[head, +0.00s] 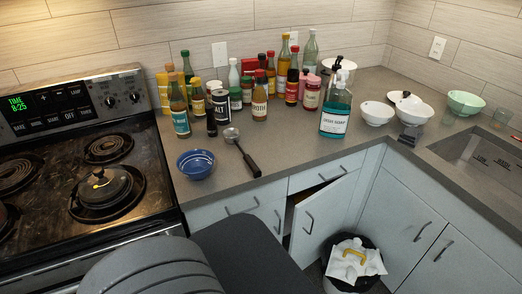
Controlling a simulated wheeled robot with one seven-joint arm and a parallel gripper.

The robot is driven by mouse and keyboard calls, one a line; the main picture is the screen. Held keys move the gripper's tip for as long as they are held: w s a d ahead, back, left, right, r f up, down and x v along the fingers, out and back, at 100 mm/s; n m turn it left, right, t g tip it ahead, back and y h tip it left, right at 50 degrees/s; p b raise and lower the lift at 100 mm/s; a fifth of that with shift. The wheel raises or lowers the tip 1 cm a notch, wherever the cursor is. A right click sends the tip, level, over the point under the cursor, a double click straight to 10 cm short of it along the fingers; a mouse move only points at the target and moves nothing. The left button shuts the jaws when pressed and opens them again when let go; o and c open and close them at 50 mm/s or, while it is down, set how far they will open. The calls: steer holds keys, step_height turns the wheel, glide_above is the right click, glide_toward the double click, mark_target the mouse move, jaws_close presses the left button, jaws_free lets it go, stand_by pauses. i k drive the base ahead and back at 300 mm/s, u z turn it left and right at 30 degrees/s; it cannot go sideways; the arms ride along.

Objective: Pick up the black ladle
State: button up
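The black ladle (246,158) lies on the grey countertop (285,165), right of a blue bowl. Its dark handle points toward the front edge and its greyish round head lies farther back, near the bottles. Nothing lies on top of it. My gripper is not in view; large dark rounded parts at the bottom of the picture look like my own body.
The blue bowl (195,164) sits near the stove (80,180), which has a covered pot (102,186). Several bottles and jars crowd behind the ladle. A blue soap bottle (335,110) stands to its right. A cabinet door (318,218) below hangs ajar beside a trash bin (350,270).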

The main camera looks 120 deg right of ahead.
mark_target(232, 135)
steer(key=z, duration=2.1)
steer(key=k, duration=0.1)
steer(key=z, duration=2)
steer(key=i, duration=0.45)
steer(key=z, duration=0.1)
steer(key=k, duration=0.45)
steer(key=u, duration=3.4)
steer(key=k, duration=0.8)
steer(key=u, duration=0.05)
